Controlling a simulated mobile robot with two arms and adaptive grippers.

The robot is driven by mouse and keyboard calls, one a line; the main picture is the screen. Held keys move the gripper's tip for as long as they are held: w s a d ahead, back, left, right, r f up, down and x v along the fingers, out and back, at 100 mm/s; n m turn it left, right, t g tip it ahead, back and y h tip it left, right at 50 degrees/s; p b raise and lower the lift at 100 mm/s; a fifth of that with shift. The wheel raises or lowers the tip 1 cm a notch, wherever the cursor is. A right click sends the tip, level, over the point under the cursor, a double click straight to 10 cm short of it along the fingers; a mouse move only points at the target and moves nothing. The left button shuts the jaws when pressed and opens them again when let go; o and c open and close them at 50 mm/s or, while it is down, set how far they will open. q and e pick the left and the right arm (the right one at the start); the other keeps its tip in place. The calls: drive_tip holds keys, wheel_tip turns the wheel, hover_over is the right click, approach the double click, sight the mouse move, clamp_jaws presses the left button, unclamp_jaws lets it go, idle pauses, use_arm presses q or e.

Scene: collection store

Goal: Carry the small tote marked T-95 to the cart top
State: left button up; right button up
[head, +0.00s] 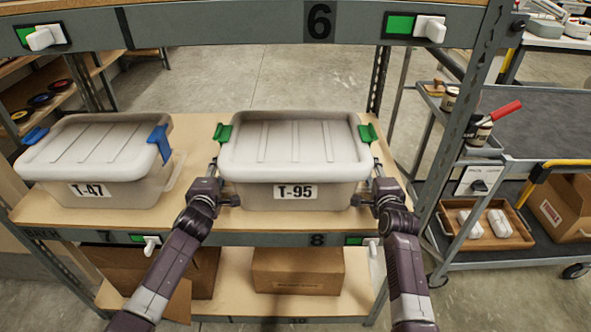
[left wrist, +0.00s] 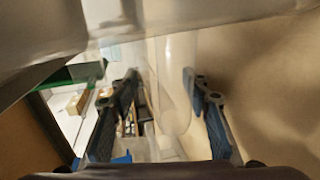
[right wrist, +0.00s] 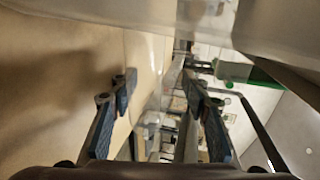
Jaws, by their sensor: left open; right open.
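The tote marked T-95 (head: 295,165), pale with a white lid and green clips, stands upright on the shelf board (head: 215,222). My left gripper (head: 222,184) is open at its left side; in the left wrist view the spread fingers (left wrist: 165,105) have a clear rounded part, likely the side handle, between them. My right gripper (head: 369,186) is open at its right side; in the right wrist view a translucent part shows between its fingers (right wrist: 160,100). Contact cannot be told. The cart top (head: 545,105) is a dark grey surface at the right.
A tote marked T-47 (head: 95,165) with blue clips stands left of T-95. A shelf beam marked 6 (head: 260,25) crosses above, and a rack post (head: 465,110) stands between shelf and cart.

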use_arm(q)
drive_tip(key=shift+s+d, duration=0.15)
drive_tip(key=shift+d, duration=0.5)
use_arm(e)
drive_tip(key=shift+s+a, duration=0.15)
drive_tip(key=shift+a, duration=0.6)
use_arm(q)
drive_tip(key=shift+d, duration=0.25)
use_arm(e)
drive_tip(key=shift+a, duration=0.2)
